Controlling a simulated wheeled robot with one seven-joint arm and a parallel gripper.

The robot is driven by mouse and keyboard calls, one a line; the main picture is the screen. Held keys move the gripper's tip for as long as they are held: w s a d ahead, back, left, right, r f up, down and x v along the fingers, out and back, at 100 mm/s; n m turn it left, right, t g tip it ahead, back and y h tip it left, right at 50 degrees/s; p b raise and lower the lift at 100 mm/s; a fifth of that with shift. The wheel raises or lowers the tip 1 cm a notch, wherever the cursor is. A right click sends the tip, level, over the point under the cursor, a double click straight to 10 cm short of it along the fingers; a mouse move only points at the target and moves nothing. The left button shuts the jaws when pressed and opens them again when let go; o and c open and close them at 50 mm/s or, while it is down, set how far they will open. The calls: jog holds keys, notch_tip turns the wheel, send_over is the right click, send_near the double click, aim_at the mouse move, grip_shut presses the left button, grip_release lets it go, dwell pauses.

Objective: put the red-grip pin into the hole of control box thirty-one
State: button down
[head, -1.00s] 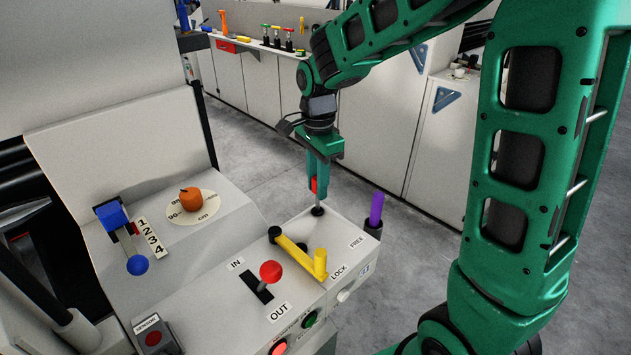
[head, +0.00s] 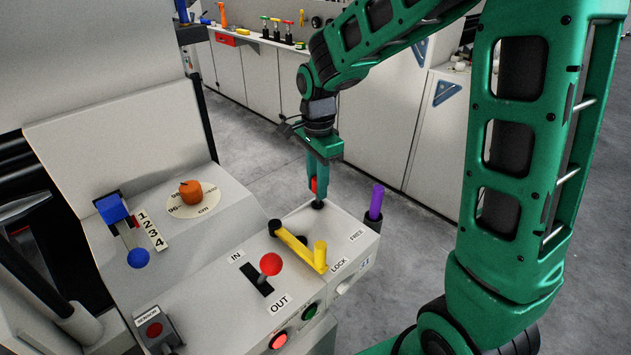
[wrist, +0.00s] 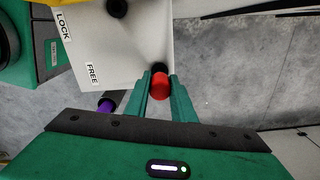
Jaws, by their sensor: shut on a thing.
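My gripper (head: 318,180) is shut on the red-grip pin (head: 314,185) and points down at the far corner of the control box (head: 335,222). The pin looks upright. Its red grip sits just above a dark round spot (head: 317,204) on the box top; little or no shaft shows between them. In the wrist view, the red grip (wrist: 160,84) is between the fingertips (wrist: 160,90), with a dark round part right behind it. The hole itself is hidden, so I cannot tell how deep the pin is.
A purple-handled piece (head: 375,202) stands in a dark holder beside the box corner. A yellow lever (head: 300,248) lies by LOCK, and a red-knobbed lever (head: 270,264) stands between IN and OUT. A shelf with tools (head: 270,42) runs along the back. Open floor lies right.

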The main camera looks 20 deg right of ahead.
jog(key=shift+f, duration=0.3)
jog(key=c, duration=1.4)
grip_release()
jog(key=shift+c, duration=0.2)
notch_tip(320, 180, up, 11)
jog(key=shift+f, duration=0.15)
jog(key=shift+d, duration=0.1)
jog(key=s+d+n, duration=0.4)
jog(key=s+d, duration=0.8)
jog(key=s+d+f+n, duration=0.2)
jog(key=s, duration=0.5)
jog(key=s+d+f+n, duration=0.3)
jog(key=s, duration=0.5)
jog(key=shift+s+n, duration=0.15)
jog(key=shift+n, duration=0.15)
